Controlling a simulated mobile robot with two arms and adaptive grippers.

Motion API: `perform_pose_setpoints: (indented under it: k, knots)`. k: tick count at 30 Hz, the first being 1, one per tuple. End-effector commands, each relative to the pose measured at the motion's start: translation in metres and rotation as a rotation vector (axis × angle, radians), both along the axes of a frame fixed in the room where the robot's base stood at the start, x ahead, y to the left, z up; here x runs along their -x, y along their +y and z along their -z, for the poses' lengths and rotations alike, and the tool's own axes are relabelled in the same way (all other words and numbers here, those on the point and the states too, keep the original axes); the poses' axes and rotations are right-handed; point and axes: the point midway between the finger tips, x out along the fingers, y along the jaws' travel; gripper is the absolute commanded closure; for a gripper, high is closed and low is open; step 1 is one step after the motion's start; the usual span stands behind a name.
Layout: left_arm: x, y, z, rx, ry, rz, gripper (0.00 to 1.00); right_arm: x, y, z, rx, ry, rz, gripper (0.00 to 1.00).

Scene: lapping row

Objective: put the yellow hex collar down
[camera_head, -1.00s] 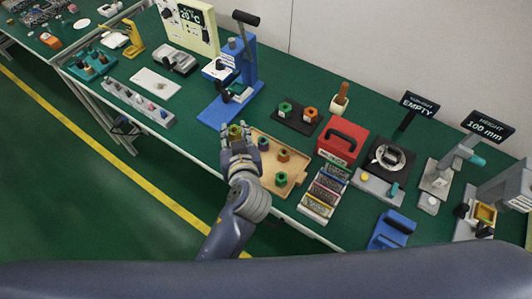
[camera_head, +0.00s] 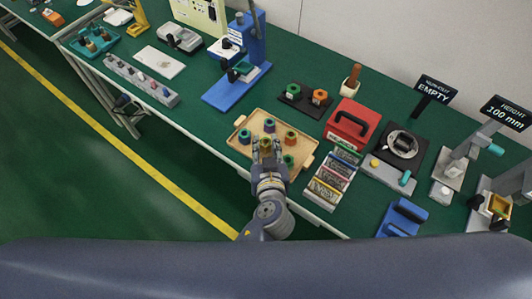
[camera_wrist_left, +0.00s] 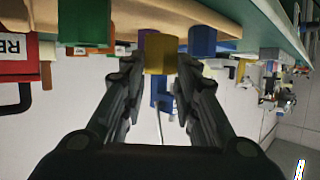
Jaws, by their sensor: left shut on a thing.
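My left gripper (camera_head: 266,150) is shut on the yellow hex collar (camera_head: 265,143). In the left wrist view the yellow collar (camera_wrist_left: 160,54) sits between the fingertips of the gripper (camera_wrist_left: 155,78). The gripper is over the middle of the wooden tray (camera_head: 256,117). Whether the collar touches the tray floor I cannot tell. My right gripper is not in view.
A red box (camera_head: 350,122) and a rack of small packs (camera_head: 333,178) stand right of the tray. A black mat (camera_head: 292,103) with a green and an orange collar lies behind it. A blue press (camera_head: 238,85) stands at the back left. Green bench shows between them.

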Motion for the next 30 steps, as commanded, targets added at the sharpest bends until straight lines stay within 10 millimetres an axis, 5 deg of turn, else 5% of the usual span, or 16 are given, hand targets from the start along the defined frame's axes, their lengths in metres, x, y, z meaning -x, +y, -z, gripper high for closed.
perform_pose_setpoints:
  k: [3, 15, 16, 17, 30]
  knots:
    - [0.0, 0.0, 0.021, -0.002, 0.0, 0.001, 0.99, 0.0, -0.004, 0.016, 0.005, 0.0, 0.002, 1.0]
    - [0.0, 0.0, 0.025, 0.0, 0.001, 0.0, 0.99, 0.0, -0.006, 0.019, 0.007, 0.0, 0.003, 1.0]
    - [0.0, 0.0, 0.024, 0.0, 0.001, 0.0, 0.67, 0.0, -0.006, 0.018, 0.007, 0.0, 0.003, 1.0]
    - [0.0, 0.0, 0.023, 0.0, 0.001, 0.0, 0.63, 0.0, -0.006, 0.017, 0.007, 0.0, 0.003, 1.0]
    - [0.005, 0.0, 0.02, -0.001, 0.003, 0.0, 0.63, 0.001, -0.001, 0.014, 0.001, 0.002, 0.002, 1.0]
